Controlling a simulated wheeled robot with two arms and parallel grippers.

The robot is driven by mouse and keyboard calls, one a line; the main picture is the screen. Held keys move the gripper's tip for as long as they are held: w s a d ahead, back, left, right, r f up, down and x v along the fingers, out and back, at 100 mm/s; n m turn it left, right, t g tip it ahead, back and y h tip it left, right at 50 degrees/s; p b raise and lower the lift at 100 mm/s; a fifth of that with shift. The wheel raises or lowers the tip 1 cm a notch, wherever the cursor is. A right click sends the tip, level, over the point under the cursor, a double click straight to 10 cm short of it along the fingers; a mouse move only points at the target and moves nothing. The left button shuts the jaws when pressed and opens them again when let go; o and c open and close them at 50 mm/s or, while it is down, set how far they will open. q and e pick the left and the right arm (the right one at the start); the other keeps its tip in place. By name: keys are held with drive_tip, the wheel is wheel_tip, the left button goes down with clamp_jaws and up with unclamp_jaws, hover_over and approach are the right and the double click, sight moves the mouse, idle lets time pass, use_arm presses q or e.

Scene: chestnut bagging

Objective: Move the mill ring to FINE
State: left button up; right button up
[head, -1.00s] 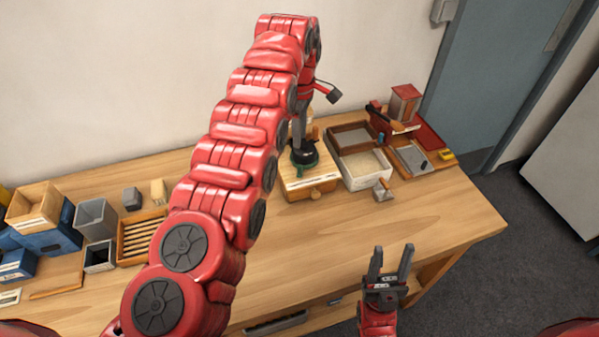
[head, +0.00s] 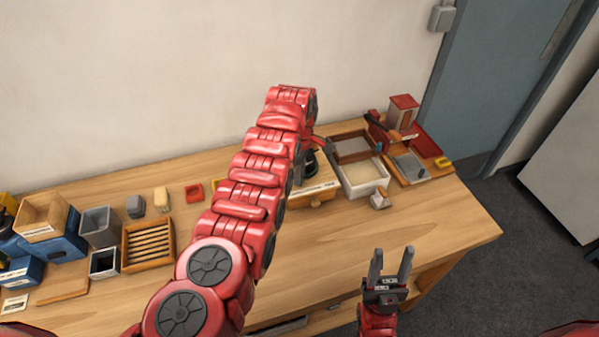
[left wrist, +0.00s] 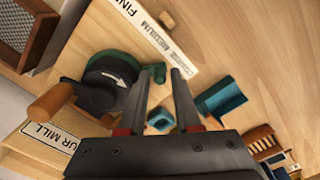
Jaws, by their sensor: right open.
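The mill (left wrist: 110,80) has a black top with a white arrow, a wooden-knobbed crank and a green ring (left wrist: 118,58) with a small green tab (left wrist: 159,73). A label strip (left wrist: 155,38) beside it reads FINE, MEDIUM, COARSE; the tab lies nearest the COARSE end. My left gripper (left wrist: 161,77) is open, its fingertips on either side of the tab with gaps showing; contact cannot be told. In the head view my left arm hides most of the mill (head: 310,163). My right gripper (head: 391,254) is open and empty in front of the table.
Right of the mill stand a white-walled box (head: 362,188) and a wooden tray (head: 420,175). A slatted wooden tray (head: 148,245), grey bins and blue boxes are at the left. The table's front middle (head: 330,250) is clear.

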use_arm(q)
clamp_jaws()
idle(1.3)
